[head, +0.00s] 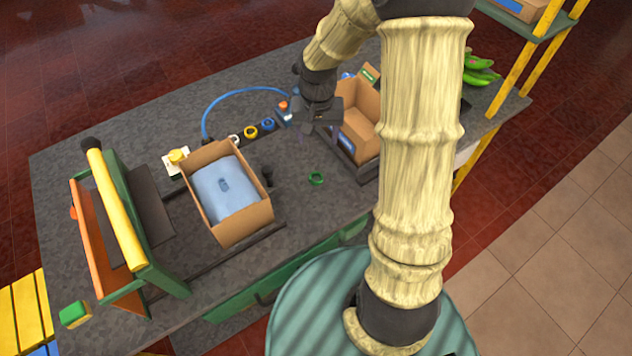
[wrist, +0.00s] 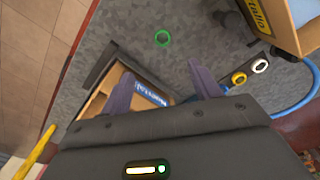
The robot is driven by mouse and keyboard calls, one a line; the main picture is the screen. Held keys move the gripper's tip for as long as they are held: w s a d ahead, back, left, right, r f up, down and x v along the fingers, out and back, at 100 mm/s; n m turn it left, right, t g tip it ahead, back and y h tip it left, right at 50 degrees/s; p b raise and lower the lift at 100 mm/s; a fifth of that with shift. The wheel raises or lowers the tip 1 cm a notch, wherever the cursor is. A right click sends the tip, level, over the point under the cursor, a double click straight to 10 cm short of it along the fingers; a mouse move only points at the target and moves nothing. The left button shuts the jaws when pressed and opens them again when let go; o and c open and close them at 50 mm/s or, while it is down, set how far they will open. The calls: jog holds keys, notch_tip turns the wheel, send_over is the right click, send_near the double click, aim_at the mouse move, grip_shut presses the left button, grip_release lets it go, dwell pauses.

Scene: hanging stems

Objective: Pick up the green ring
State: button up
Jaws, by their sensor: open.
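The green ring (head: 316,179) lies flat on the grey worktop (head: 310,220), between the two cardboard boxes. In the wrist view the green ring (wrist: 162,38) lies beyond the fingertips, near the top middle, with bare worktop around it. My gripper (head: 318,132) is above the worktop, behind the ring in the head view and beside the right box. In the wrist view my gripper (wrist: 163,75) has its two purple-grey fingers spread apart, with no object held between them. The ring is apart from the fingers and fully visible in both views.
A cardboard box (head: 262,216) with a blue package stands left of the ring. Another open cardboard box (head: 368,103) stands close right of my gripper. Blue, yellow and white rings (head: 251,132) lie on a dark strip behind. A blue hose (head: 207,115) curves along the back.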

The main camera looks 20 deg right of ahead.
jog(key=shift+w+f+m, duration=0.3)
jog(key=shift+w+f, duration=0.4)
jog(key=shift+w, duration=0.05)
jog(key=shift+d+f, duration=0.1)
jog(key=p, duration=0.2)
send_over(316, 180)
notch_tip(316, 180, down, 12)
jog(key=shift+w+f, duration=0.1)
jog(key=shift+f+p, duration=0.35)
jog(key=shift+f, duration=0.2)
jog(key=shift+f+p, duration=0.55)
jog(key=shift+f, duration=1.45)
